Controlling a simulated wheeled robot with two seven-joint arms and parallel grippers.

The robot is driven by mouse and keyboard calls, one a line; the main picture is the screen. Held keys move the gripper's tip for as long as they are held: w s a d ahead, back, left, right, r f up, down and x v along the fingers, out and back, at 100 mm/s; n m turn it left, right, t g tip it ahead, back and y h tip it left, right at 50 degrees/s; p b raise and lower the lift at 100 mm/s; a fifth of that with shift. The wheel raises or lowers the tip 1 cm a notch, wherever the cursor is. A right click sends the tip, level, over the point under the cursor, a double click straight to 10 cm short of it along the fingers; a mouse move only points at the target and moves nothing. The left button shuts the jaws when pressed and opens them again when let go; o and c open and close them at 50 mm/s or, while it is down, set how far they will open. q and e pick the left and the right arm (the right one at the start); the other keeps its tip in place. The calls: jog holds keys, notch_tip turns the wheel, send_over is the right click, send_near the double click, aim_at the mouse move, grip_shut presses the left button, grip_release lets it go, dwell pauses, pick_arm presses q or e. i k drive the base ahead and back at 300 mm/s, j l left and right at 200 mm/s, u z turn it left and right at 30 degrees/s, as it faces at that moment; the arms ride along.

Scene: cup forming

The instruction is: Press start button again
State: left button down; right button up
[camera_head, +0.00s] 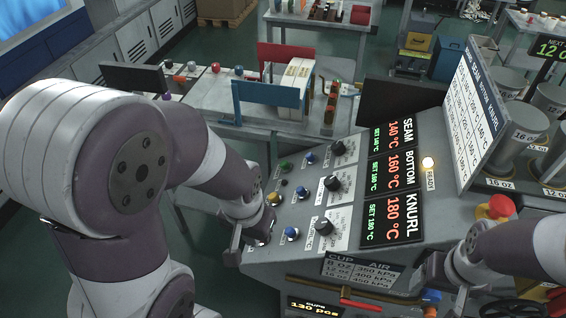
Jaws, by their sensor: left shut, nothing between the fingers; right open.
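The sloped control panel (350,215) fills the middle of the view, with small push buttons on its left side: a green button (286,165), a yellow button (273,199) and several blue buttons, one of them near the front (291,233). Their labels are too small to read, so I cannot tell which is the start button. My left gripper (262,238) is shut and empty, pointing down at the panel's front left corner, left of the front blue button. It hides what lies beneath it; contact cannot be told. My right gripper (437,275) is open near the panel's front right.
Black knobs (332,183) stand between the buttons and the displays, which read 140, 160 and 180 °C. A READY lamp (428,163) glows. A red emergency knob (500,206) and metal cup cylinders (518,130) are at right. A red-handled lever (360,305) runs along the front.

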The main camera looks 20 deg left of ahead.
aim_at(284, 165)
jog(key=i+j+z, duration=0.1)
jog(key=j+z, duration=0.25)
jog(key=j, duration=0.25)
jog(key=j+z, duration=0.4)
jog(key=j, duration=0.2)
jog(key=k+j+z, duration=0.1)
jog(key=j+z, duration=0.25)
jog(key=j, duration=0.3)
